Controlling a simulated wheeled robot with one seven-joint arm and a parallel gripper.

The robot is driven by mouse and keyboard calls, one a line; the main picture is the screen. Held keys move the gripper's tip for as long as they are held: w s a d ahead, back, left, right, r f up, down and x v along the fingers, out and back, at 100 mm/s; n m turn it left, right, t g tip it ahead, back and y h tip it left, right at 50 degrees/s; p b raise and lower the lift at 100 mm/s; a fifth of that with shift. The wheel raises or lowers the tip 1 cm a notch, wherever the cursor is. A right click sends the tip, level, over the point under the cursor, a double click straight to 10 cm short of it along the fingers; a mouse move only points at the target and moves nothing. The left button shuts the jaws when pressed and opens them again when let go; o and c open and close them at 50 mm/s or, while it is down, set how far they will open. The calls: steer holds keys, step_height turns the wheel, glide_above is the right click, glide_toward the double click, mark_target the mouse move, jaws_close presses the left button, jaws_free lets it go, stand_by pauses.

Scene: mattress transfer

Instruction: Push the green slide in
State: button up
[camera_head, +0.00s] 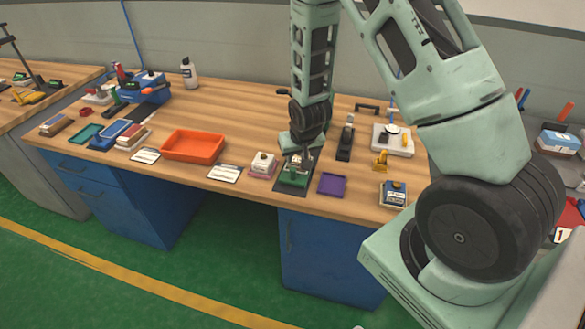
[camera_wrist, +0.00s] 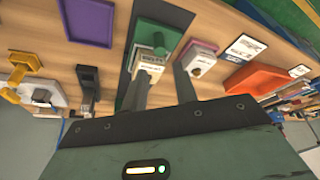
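The green slide (camera_head: 293,179) sits on a dark plate on the wooden bench, below my gripper (camera_head: 298,161) in the head view. In the wrist view, the green slide (camera_wrist: 150,42) shows as a green block with a rounded green bar at its side. A white labelled block (camera_wrist: 150,69) stands at its near end. My gripper (camera_wrist: 160,84) points at this fixture, with its two grey fingers apart. Nothing is visibly clamped between them. Whether a fingertip touches the block or the slide, I cannot tell.
A purple tray (camera_head: 332,185) lies close on the right. A white box on a pink base (camera_head: 263,165) stands close on the left. An orange tray (camera_head: 221,147) lies further left. A black stand (camera_head: 345,140) and a yellow piece (camera_head: 380,160) are to the right.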

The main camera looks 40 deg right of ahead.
mark_target(293, 169)
steer(key=p+x, duration=0.1)
steer(key=x, duration=0.9)
steer(key=shift+p, duration=0.4)
